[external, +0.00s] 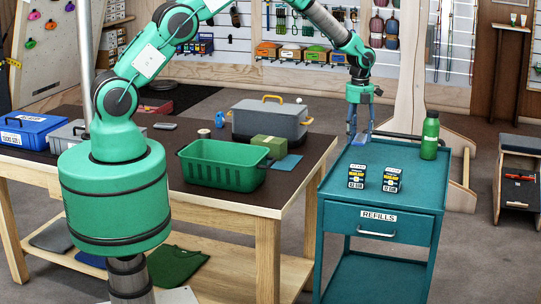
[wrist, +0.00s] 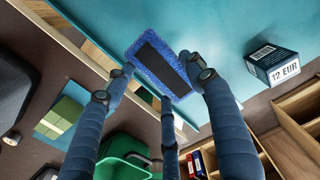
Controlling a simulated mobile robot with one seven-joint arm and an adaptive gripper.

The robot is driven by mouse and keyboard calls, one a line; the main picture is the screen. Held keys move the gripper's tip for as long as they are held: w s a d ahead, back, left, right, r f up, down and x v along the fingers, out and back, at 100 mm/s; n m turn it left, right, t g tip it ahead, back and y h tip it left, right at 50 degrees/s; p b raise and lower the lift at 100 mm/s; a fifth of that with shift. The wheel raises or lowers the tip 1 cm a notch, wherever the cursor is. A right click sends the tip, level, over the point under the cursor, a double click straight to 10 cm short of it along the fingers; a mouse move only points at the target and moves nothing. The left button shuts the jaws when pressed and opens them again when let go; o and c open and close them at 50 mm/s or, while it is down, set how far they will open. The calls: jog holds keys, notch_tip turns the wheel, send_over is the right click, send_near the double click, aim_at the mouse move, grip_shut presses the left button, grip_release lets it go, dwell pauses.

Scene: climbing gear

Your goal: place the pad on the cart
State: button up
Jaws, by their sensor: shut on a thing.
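The pad (wrist: 147,55), blue and fuzzy-edged with a black strip across its face, shows between my fingertips in the wrist view. My gripper (external: 358,132) is shut on it, over the far left corner of the cart. The teal cart (external: 350,212) has a flat top and a drawer labelled REFILLS; its top also fills the upper part of the wrist view (wrist: 225,20). The pad is small and partly hidden by the fingers in the external view. I cannot tell whether it touches the cart top.
Two small dark boxes (external: 356,177) (external: 392,180) and a green bottle (external: 430,136) stand on the cart. The table at the left holds a green basket (external: 222,178), a grey toolbox (external: 268,124) and a green block (external: 268,147).

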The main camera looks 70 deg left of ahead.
aim_at(357, 137)
jog(key=shift+s+a+f, duration=0.1)
jog(key=shift+f, duration=1.05)
jog(key=shift+s+a+f, duration=0.1)
jog(key=shift+f, duration=1)
jog(key=shift+w, duration=0.1)
jog(key=shift+w+f+b, duration=0.1)
jog(key=shift+w+f, duration=0.15)
jog(key=shift+w, duration=2.4)
jog(key=shift+w+f+b, duration=0.1)
jog(key=shift+w+f, duration=0.15)
jog(key=shift+w, duration=2.45)
jog(key=shift+w+f+b, duration=0.1)
jog(key=shift+w+f, duration=0.15)
jog(key=shift+w, duration=2.4)
jog(key=shift+f, duration=0.1)
jog(key=shift+f, duration=1.65)
jog(key=shift+f, duration=0.15)
